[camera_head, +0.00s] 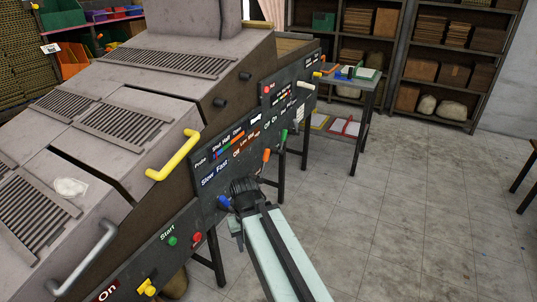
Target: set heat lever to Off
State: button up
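The dark control panel (205,168) is on the right side of the large grey machine. An orange lever (266,155) stands out from it near orange lettering that seems to read Off, Low, Max. No heat label is legible, and I cannot tell which mark the lever is at. My gripper (241,188) is dark and close to the panel, below and left of the orange lever and apart from it. A blue lever (224,202) is just left of my gripper; contact is unclear. The fingertips are hidden or too dark to tell.
A green lever (284,135) is right of the orange one. A yellow handle (173,157) and a grey handle (85,262) stick out from the machine. A side table (366,84) and shelves (437,60) stand behind.

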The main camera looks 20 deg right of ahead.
aim_at(260, 180)
jog(key=u, duration=0.1)
jog(key=i, duration=1.9)
jog(key=z, duration=0.15)
